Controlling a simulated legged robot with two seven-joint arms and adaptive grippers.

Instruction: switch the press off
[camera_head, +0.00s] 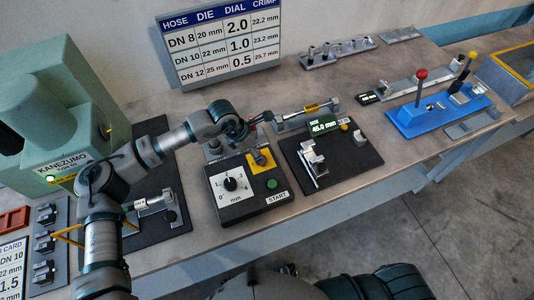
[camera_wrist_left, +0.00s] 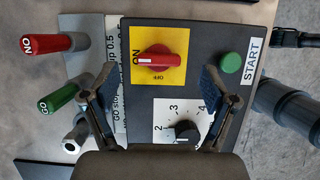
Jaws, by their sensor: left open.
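The press control box shows a red rotary switch (camera_wrist_left: 160,60) on a yellow plate, seen whole in the left wrist view. Its handle lies horizontal there, with its left end by the word ON and OFF printed below it. In the head view the yellow plate (camera_head: 270,164) is on the box's upper right, with the switch hard to make out. My left gripper (camera_wrist_left: 160,92) is open and empty above the box, its fingers apart on either side of the switch's column and touching nothing visible. It also shows in the head view (camera_head: 240,134). My right gripper is not in view.
A green START button (camera_wrist_left: 231,63) and a numbered dial (camera_wrist_left: 186,131) share the box. Red NO (camera_wrist_left: 45,43) and green GO (camera_wrist_left: 58,97) handles stand beside it. The green press (camera_head: 60,110) is at left, a black gauge board (camera_head: 330,175) at right.

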